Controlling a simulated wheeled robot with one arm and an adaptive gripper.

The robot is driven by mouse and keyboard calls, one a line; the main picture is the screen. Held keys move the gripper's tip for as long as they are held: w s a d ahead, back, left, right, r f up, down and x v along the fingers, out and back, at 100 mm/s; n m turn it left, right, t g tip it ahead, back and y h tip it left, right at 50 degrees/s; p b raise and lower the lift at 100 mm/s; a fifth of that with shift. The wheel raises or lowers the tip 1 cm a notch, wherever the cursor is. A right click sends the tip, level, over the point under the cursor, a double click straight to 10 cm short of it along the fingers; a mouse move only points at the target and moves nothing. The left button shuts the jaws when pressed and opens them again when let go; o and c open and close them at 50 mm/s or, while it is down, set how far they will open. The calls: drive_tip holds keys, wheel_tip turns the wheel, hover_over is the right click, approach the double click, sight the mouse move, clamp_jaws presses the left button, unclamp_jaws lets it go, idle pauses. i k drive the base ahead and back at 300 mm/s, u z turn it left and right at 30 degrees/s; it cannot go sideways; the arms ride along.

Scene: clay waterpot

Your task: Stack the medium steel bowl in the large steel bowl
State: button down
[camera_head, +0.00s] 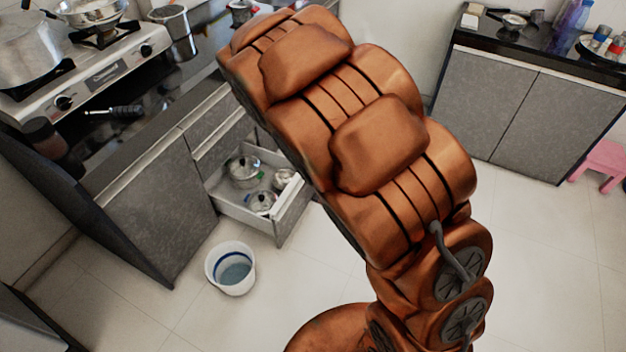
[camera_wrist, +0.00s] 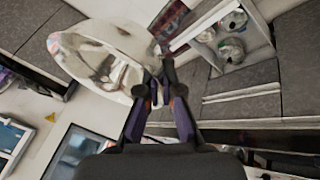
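A shiny steel bowl (camera_wrist: 92,58) is in the wrist view, tilted, with its rim at the fingertips of my gripper (camera_wrist: 161,78). The fingers are close together and appear shut on the rim, with the bowl off to the left side and above the floor. I cannot tell whether this is the medium or the large bowl. In the head view my copper-coloured arm hides the gripper and the held bowl. Several steel vessels (camera_head: 243,171) lie in an open drawer, and they show in the wrist view too (camera_wrist: 231,50); a second task bowl cannot be singled out.
The open drawer (camera_head: 241,213) juts out from the grey cabinet under the stove counter. A white bucket (camera_head: 231,268) stands on the floor before it. A stove (camera_head: 98,68) with pots is at the upper left. A dark counter (camera_head: 545,50) with items is at the right.

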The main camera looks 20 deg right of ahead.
sight(285, 182)
drive_tip(key=z, duration=0.5)
drive_tip(key=i, duration=1.45)
drive_tip(key=u, duration=3.05)
